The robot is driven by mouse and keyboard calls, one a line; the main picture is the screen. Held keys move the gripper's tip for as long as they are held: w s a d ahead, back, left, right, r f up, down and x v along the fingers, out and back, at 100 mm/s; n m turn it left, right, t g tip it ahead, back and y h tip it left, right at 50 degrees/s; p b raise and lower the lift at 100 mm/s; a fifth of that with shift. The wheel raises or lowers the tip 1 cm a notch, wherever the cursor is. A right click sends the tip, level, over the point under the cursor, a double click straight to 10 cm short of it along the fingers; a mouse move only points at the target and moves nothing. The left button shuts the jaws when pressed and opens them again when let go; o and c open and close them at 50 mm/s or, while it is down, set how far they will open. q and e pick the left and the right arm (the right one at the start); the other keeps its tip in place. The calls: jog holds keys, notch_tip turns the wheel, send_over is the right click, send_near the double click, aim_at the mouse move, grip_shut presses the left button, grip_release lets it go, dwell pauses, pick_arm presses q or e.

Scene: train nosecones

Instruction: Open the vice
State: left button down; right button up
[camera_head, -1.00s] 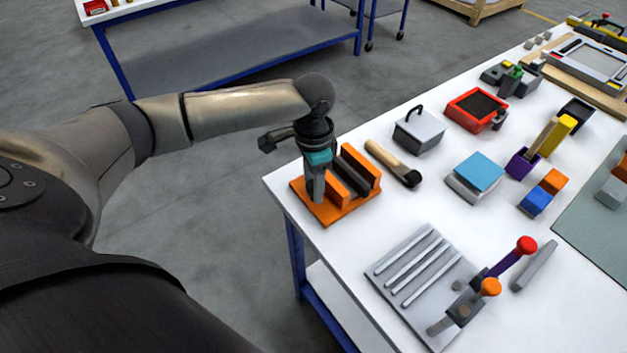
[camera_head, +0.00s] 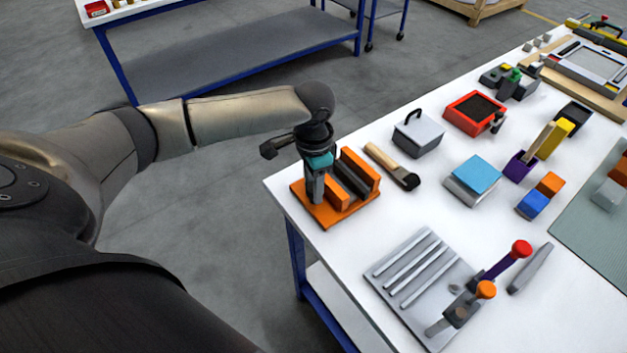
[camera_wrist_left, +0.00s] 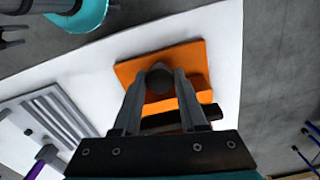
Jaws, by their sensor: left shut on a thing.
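The vice is an orange block (camera_head: 326,214) with upright orange jaws (camera_head: 361,168) and a dark grey slot between them. It sits at the near left corner of the white table. In the left wrist view its orange base (camera_wrist_left: 196,56) lies below the fingers. My left gripper (camera_head: 315,200) points down at the vice's left end. It is shut on a dark round knob (camera_wrist_left: 159,76), which shows between its fingertips. The fingers hide part of the vice. Part of my right gripper (camera_wrist_left: 10,36) shows at the left wrist view's upper left edge, cut off.
A wooden-handled brush (camera_head: 392,166) and a grey box with a handle (camera_head: 418,134) lie right of the vice. A grooved grey plate (camera_head: 398,262) with red- and orange-knobbed clamps is in front. Floor is open left of the table.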

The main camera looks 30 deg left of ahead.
pick_arm(q)
jog(key=n+p, duration=0.4)
jog(key=p, duration=0.2)
jog(key=n+p, duration=0.4)
jog(key=p, duration=0.3)
jog(key=shift+d+r, duration=0.1)
jog(key=shift+r, duration=0.1)
jog(key=shift+f+n+p, duration=0.1)
jog(key=shift+n+p, duration=1.15)
jog(key=shift+n, duration=0.35)
jog(key=shift+w+a, duration=0.2)
jog(key=shift+c, duration=2.3)
grip_release()
jog(key=shift+w+d, duration=0.1)
jog(key=shift+d, duration=0.1)
